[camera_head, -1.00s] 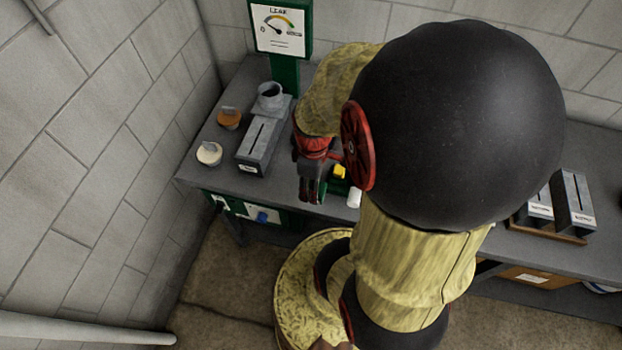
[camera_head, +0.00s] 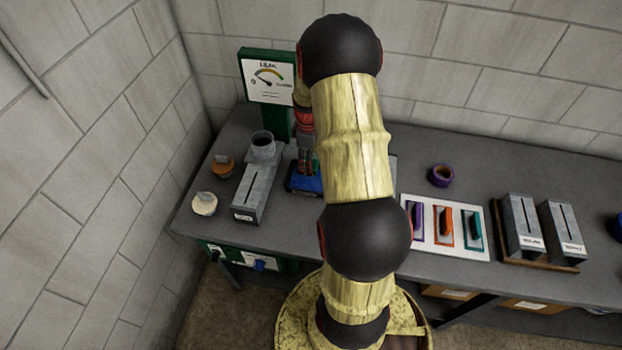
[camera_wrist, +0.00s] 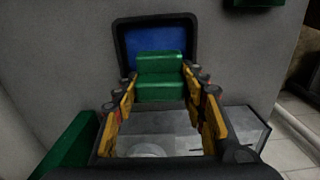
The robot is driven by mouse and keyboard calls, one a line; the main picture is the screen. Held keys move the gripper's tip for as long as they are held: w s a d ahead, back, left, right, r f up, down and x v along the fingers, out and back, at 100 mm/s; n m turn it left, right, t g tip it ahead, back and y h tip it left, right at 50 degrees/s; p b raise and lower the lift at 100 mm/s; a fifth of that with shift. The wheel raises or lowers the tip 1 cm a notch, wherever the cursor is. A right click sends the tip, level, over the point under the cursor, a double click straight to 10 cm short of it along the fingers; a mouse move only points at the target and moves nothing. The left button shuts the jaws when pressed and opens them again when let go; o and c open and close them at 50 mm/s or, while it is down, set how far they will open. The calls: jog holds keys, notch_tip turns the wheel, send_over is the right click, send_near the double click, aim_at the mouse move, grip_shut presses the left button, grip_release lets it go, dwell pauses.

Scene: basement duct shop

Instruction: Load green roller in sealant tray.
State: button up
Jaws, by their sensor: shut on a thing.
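My gripper (camera_wrist: 160,82) is shut on the green roller (camera_wrist: 160,65), a stepped green block between its yellow finger pads in the wrist view. The sealant tray (camera_wrist: 119,45) has a dark rim and a blue inside. The roller overlaps the tray's near part in that view; whether it touches the blue floor I cannot tell. In the head view my gripper (camera_head: 306,162) points down over the blue tray (camera_head: 299,190). My arm hides the tray's right part and most of the roller there.
A grey slotted metal box (camera_head: 256,192) with a round collar stands left of the tray. An orange-topped pot (camera_head: 222,167) and a cream pot (camera_head: 204,204) stand farther left. The leak gauge (camera_head: 267,79) is behind. A white tool board (camera_head: 446,243) and purple ring (camera_head: 441,175) lie right.

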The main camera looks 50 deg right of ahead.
jog(key=shift+w+d+r, duration=0.2)
jog(key=shift+f+b, duration=1.9)
jog(key=shift+f, duration=1.15)
jog(key=shift+f, duration=0.55)
jog(key=shift+r+p, duration=1.95)
jog(key=shift+r, duration=1.6)
jog(key=shift+r, duration=0.1)
